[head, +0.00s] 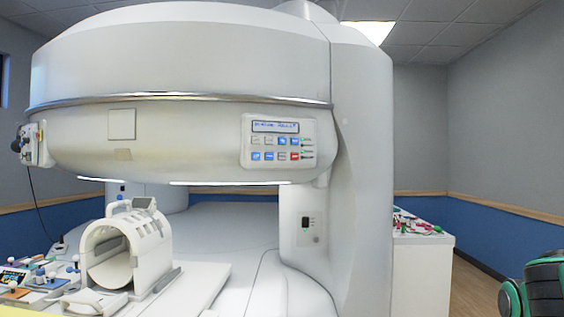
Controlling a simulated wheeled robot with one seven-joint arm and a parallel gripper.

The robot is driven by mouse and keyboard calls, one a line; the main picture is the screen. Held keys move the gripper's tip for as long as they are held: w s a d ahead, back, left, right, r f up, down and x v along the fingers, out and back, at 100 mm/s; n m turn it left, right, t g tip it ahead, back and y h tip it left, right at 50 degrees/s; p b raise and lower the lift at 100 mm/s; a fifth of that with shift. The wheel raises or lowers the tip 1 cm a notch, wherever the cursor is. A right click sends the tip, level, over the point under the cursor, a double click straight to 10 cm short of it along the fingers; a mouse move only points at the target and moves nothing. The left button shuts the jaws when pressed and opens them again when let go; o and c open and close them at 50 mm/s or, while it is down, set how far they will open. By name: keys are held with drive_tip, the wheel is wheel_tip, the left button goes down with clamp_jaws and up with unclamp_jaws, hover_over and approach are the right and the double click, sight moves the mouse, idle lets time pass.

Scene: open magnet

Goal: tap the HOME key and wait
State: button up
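The control panel (247,150) is on the front face of the big white magnet (200,60), right of its middle. It has a lit display (276,127) with blue text too small to read surely. Below are two rows of small keys (275,148), some pale, some blue and one red. Their labels are too small to read, so I cannot tell which is the HOME key. No finger touches the panel. My gripper is not in view; only a black and green part, which looks like my arm, shows at the lower right edge.
A white coil cage (150,240) stands on the patient table (200,285) below the magnet. Small coloured items crowd the lower left. A white cabinet (425,270) with cluttered top stands right of the magnet. Bare floor (475,285) shows between it and the right wall.

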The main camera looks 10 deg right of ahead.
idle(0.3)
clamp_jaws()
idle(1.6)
